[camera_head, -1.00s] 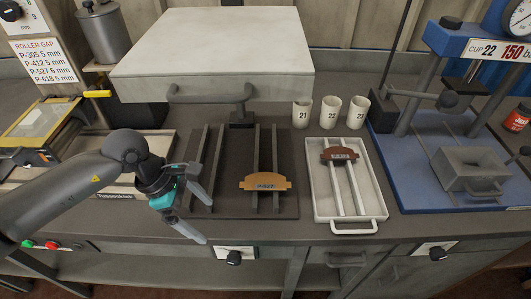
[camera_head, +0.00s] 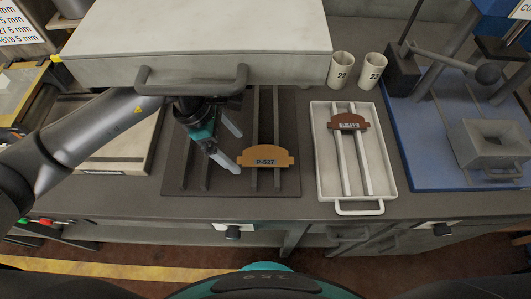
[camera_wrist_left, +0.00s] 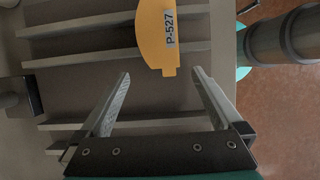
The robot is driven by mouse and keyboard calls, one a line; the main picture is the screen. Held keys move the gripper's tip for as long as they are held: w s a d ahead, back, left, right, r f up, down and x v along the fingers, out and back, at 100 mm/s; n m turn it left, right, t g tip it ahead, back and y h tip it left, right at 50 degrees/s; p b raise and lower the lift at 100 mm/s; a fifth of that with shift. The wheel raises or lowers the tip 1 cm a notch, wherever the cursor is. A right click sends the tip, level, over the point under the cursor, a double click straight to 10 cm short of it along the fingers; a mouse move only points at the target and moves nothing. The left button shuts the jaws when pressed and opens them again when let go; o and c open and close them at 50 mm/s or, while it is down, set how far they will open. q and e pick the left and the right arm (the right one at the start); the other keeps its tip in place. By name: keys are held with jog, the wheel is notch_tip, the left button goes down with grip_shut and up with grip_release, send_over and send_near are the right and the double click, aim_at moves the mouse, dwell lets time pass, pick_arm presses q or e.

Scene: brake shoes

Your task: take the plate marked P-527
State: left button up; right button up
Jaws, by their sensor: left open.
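The orange plate marked P-527 (camera_head: 265,157) stands across the rails of the dark rack (camera_head: 213,187) in the head view. In the left wrist view the plate (camera_wrist_left: 157,38) lies ahead of the fingers, its label facing right. My left gripper (camera_head: 240,150) is open and empty, just left of the plate and apart from it. In the left wrist view, the plate's near end is roughly between the lines of the two fingertips (camera_wrist_left: 160,76). My right gripper is not in view.
A brown plate marked P-412 (camera_head: 349,122) sits on rails in a white tray (camera_head: 326,182) to the right. A large grey lid with a handle (camera_head: 200,50) is above the rack's back. Two cups (camera_head: 342,70) marked 22 and 23 stand behind the tray. A blue press (camera_head: 450,160) is at right.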

aim_at(266, 155)
pick_arm(q)
jog(key=d, duration=0.5)
jog(key=shift+d+p, duration=0.25)
jog(key=shift+p, duration=0.05)
jog(key=shift+d+f, duration=0.2)
jog(key=shift+f, duration=0.4)
jog(key=shift+c, duration=0.2)
jog(key=c, duration=1.5)
grip_shut()
jog(key=shift+w+r, duration=0.1)
jog(key=shift+r, duration=0.05)
